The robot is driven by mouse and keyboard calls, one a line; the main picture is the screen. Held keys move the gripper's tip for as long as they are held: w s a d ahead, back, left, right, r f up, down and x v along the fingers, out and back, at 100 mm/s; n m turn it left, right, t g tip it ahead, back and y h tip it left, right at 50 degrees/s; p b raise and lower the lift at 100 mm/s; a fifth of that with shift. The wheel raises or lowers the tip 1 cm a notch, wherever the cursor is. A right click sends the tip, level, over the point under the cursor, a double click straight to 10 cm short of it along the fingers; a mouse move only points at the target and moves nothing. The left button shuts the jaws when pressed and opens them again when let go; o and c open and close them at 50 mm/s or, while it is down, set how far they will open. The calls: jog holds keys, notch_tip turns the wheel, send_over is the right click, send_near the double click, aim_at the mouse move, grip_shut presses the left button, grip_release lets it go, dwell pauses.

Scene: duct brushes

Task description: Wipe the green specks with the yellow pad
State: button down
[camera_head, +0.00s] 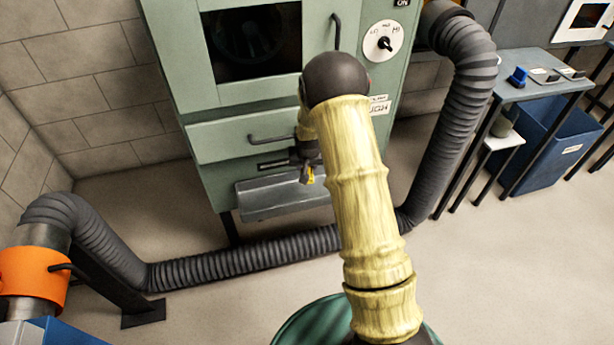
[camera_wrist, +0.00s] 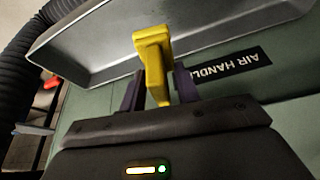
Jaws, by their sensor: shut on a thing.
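My gripper (camera_wrist: 158,90) is shut on a yellow pad (camera_wrist: 153,55), whose wider end sticks out beyond the dark fingers. In the head view my gripper (camera_head: 306,163) is in front of the green cabinet, with a bit of the yellow pad (camera_head: 309,177) showing below it. The pad is close to a grey metal tray (camera_head: 262,203) on the cabinet's lower front. In the wrist view the pad overlaps the tray (camera_wrist: 92,58); I cannot tell whether they touch. I make out no green specks in either view.
The green cabinet (camera_head: 212,150) has a drawer handle (camera_head: 268,139) near my gripper. A ribbed grey duct (camera_head: 245,262) runs along the floor and up the cabinet's right side. A side table (camera_head: 530,88) and blue bin (camera_head: 548,150) stand right. Front-right floor is clear.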

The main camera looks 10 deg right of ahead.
jog(key=shift+w+d+f, duration=0.15)
jog(key=shift+w+f, duration=0.25)
jog(key=shift+f, duration=0.1)
